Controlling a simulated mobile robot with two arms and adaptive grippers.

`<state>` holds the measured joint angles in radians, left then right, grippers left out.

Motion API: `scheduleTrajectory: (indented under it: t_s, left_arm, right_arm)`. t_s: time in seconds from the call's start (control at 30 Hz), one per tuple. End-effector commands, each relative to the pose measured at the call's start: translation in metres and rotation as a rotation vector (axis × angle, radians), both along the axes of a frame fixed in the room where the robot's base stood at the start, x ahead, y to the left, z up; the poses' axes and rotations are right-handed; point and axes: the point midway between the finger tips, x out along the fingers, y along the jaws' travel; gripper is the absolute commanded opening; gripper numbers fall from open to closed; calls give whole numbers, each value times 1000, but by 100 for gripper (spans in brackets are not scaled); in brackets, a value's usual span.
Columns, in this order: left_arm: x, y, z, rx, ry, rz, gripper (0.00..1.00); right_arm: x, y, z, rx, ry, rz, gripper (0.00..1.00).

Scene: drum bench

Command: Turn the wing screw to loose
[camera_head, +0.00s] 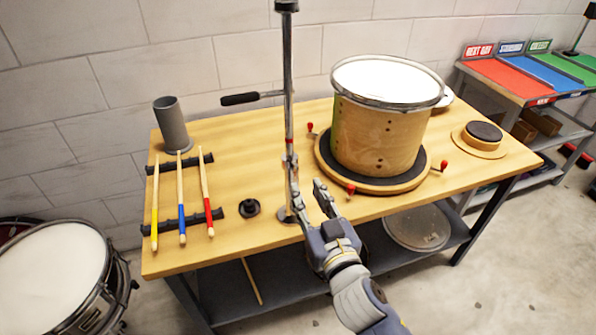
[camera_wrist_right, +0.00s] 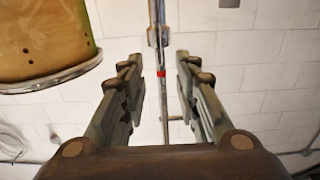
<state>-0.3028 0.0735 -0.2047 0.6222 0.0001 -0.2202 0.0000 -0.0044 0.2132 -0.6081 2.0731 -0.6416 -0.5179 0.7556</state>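A chrome stand pole (camera_head: 288,110) rises from a round base near the bench's front edge. A small red part (camera_head: 289,158) sits low on the pole; it also shows in the right wrist view (camera_wrist_right: 161,74). I cannot clearly make out a wing-shaped screw on the stand. My right gripper (camera_head: 306,180) is open and empty, fingers pointing up beside the lower pole. In the right wrist view (camera_wrist_right: 160,64) the pole appears between the spread fingertips, with no visible contact. A metal fitting (camera_wrist_right: 155,36) on the pole shows above them. My left gripper is out of view.
A drum (camera_head: 380,135) stands on a round turntable with red knobs, right of the pole. A black-handled bar (camera_head: 240,99) sticks out left. Drumsticks (camera_head: 181,205) on racks, a grey cup (camera_head: 172,125) and a black ring (camera_head: 249,208) occupy the bench's left.

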Motion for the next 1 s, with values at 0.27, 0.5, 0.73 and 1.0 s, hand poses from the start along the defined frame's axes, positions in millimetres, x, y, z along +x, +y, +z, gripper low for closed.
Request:
scheduleTrajectory:
  t_s: [0.27, 0.5, 0.73, 1.0]
  left_arm:
    - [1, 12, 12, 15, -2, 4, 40]
    - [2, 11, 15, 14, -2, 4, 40]
    - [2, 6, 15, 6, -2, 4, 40]
    - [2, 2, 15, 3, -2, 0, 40]
  right_arm:
    - [47, 16, 2, -2, -1, 0, 29]
    - [67, 22, 0, -2, 2, 0, 29]
    - [69, 23, -1, 0, 1, 0, 29]
    - [69, 23, -1, -1, 2, 0, 0]
